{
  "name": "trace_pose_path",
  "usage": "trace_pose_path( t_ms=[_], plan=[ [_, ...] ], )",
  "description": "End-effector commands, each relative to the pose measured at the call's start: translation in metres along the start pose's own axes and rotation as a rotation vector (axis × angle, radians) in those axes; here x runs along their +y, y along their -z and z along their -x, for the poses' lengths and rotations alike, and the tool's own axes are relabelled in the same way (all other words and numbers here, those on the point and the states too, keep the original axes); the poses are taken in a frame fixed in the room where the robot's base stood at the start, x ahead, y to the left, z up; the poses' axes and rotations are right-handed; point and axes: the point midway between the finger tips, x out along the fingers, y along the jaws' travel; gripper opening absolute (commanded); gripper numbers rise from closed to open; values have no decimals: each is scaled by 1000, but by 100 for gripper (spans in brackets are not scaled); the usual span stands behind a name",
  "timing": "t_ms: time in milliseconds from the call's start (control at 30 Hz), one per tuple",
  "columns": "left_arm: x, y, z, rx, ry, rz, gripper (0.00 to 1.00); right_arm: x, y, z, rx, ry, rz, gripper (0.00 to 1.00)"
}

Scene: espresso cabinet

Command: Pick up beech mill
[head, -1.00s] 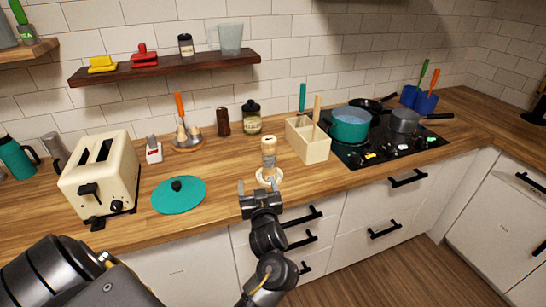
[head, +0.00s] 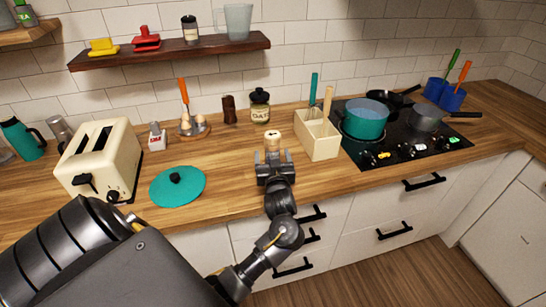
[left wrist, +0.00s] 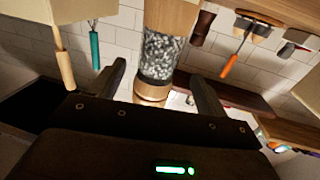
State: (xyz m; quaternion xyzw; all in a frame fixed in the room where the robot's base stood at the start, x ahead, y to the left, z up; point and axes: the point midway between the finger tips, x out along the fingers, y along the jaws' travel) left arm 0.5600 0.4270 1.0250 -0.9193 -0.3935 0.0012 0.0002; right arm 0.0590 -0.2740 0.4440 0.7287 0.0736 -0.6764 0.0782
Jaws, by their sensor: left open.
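The beech mill (head: 272,141) stands upright near the front of the wooden counter. It has pale wooden ends and a clear middle with grey-white grains, seen close in the left wrist view (left wrist: 161,54). My left gripper (head: 273,158) is open in front of the mill, its fingers at the mill's sides in the head view. In the left wrist view the left gripper (left wrist: 162,88) has one finger on each side of the mill, with a gap at both sides. The mill's lower part is hidden behind the gripper in the head view. My right gripper is not in view.
A cream utensil box (head: 318,146) stands close right of the mill. A teal lid (head: 178,188) and cream toaster (head: 102,163) lie left. An oats jar (head: 260,106) and dark mill (head: 229,110) stand behind. A hob with a teal pot (head: 365,121) is further right.

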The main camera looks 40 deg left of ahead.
Motion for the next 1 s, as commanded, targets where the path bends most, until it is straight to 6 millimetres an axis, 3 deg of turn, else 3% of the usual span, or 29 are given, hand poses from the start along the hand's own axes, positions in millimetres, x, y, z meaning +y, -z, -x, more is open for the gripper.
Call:
trace_pose_path(
  t_ms=[200, 533, 833, 1000],
  plan=[
    [2, 1, -6, 0, -2, 0, 76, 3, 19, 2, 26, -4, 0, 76],
    [6, 3, -49, 1, -2, -2, 76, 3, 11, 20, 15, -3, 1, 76],
    [6, 1, -54, -1, -3, 1, 76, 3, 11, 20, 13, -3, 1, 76],
    [6, 1, -54, -1, -3, 1, 55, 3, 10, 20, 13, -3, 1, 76]
  ],
)
